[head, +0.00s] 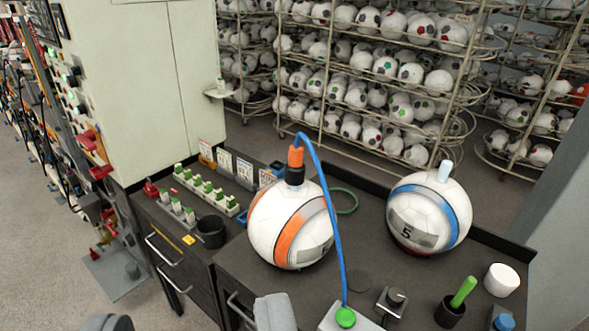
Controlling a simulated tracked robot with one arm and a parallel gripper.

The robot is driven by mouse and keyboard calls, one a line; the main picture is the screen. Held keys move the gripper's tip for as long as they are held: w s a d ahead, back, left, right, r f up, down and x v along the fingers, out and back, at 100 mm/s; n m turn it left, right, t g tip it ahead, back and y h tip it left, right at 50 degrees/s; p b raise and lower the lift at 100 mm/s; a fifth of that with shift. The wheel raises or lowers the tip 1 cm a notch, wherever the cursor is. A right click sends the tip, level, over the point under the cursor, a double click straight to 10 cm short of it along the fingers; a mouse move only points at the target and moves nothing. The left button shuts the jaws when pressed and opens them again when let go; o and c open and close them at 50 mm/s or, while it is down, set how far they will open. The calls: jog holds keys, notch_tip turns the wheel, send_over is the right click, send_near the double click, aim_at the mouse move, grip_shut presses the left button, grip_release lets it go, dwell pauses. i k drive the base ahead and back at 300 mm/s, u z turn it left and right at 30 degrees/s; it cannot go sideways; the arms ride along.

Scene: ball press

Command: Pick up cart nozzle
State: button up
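An orange-and-black nozzle (296,164) stands upright on top of a white ball with an orange stripe (290,228). A blue hose (328,200) leaves the nozzle's top, arcs to the right and runs down to a pale box with a green knob (346,317). The ball rests on a dark cart top (240,262). A pale grey part of my gripper (275,312) shows at the bottom edge, below and apart from the ball and nozzle. Its fingertips cannot be made out clearly, so I cannot tell whether it is open or shut.
A blue-striped ball (430,213) with a white cylinder on top sits to the right. A black cup (211,231), a green-handled tool (463,292) and a white roll (501,280) stand on the cart. A pale cabinet (150,80) and ball racks (370,90) stand behind.

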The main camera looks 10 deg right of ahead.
aim_at(294, 172)
jog(key=z, duration=0.5)
jog(key=k, duration=1.2)
jog(key=u, duration=0.35)
jog(key=i, duration=2.25)
jog(key=z, duration=0.7)
jog(key=k, duration=0.9)
jog(key=z, duration=0.1)
jog(key=i, duration=0.5)
